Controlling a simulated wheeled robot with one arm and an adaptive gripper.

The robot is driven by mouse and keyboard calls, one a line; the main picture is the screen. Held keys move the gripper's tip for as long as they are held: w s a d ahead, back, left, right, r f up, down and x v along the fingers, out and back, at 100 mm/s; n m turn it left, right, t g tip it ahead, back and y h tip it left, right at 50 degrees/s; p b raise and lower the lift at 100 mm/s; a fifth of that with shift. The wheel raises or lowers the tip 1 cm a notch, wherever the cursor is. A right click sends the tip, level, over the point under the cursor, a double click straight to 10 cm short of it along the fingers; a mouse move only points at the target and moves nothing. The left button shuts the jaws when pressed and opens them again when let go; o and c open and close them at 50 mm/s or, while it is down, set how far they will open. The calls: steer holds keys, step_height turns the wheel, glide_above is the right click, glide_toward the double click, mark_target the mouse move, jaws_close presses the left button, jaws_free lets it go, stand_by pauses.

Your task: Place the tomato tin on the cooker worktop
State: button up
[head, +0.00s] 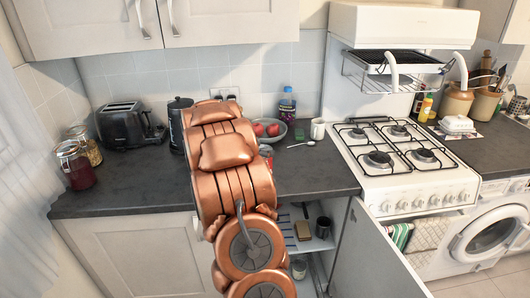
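A small red thing (266,151), perhaps a tin, shows beside my arm at the worktop, in front of the fruit bowl. My arm hides much of it, so I cannot tell whether it is the tomato tin or whether it is held. A pale tin (299,269) stands low in the open cupboard; its label is too small to read. The dark grey worktop (315,178) runs up to the left side of the white gas cooker (383,188). My copper arm reaches over the worktop's front edge. My gripper is hidden behind the arm.
The cupboard door (372,255) stands open below the worktop, left of the washing machine (490,235). A mug (318,128), fruit bowl (270,133), spoon (300,145), bottle (287,104) and toaster (125,125) stand farther back. The worktop's front right part is clear.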

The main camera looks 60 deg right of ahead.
steer(key=shift+f, duration=0.5)
steer(key=shift+f, duration=0.15)
steer(key=o, duration=1.8)
steer(key=shift+a+r, duration=0.1)
steer(key=shift+r, duration=0.1)
steer(key=b+v, duration=0.2)
steer(key=v, duration=0.9)
steer(key=shift+a+r, duration=0.15)
steer(key=shift+a, duration=0.25)
